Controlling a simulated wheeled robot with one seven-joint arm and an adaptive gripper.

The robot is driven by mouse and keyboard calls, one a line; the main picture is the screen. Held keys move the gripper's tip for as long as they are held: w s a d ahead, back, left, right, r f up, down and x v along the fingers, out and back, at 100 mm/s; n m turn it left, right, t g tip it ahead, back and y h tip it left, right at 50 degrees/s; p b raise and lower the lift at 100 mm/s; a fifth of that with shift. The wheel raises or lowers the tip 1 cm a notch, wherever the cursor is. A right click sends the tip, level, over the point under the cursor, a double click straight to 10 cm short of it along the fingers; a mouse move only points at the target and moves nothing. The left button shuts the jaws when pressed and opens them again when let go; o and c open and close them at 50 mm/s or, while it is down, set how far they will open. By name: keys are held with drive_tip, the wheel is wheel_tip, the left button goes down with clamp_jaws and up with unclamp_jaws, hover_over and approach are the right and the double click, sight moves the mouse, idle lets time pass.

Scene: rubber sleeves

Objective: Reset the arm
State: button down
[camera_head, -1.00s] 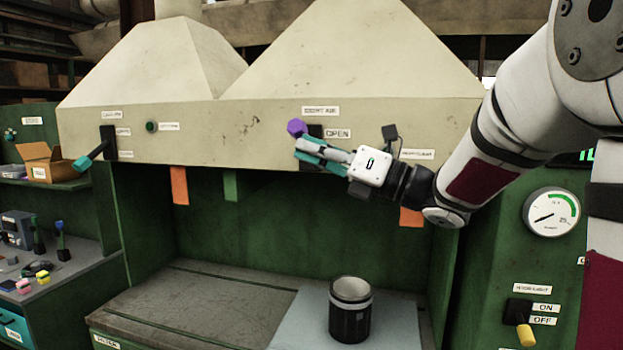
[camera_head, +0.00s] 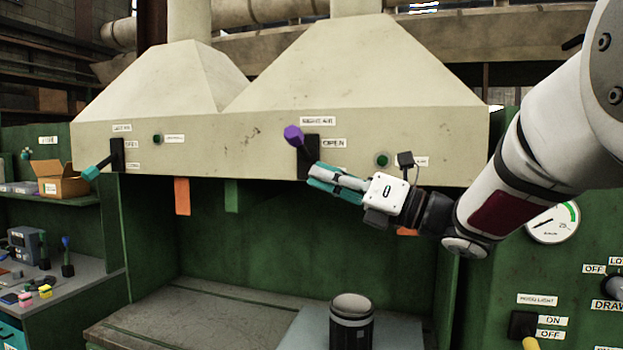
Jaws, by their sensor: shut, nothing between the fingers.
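My gripper (camera_head: 312,177) is in front of the hood's lower front edge, its teal fingers shut and empty, pointing left. The right air lever with a purple knob (camera_head: 293,135) sits just above and left of the fingertips. Its knob is up, near the "OPEN" label (camera_head: 334,143). The fingertips look apart from the knob. My arm reaches in from the upper right and covers part of the hood panel.
The left air lever with a teal knob (camera_head: 91,173) sticks out at the left. A dark canister (camera_head: 351,325) stands below on a pale mat (camera_head: 302,335). Orange (camera_head: 182,196) and green strips hang under the hood. A gauge (camera_head: 553,224) and hood light switch (camera_head: 522,325) are at the right.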

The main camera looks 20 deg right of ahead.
drive_tip(key=b+v, duration=0.1)
drive_tip(key=v, duration=0.6)
drive_tip(key=shift+s+d, duration=0.2)
drive_tip(key=shift+s, duration=0.1)
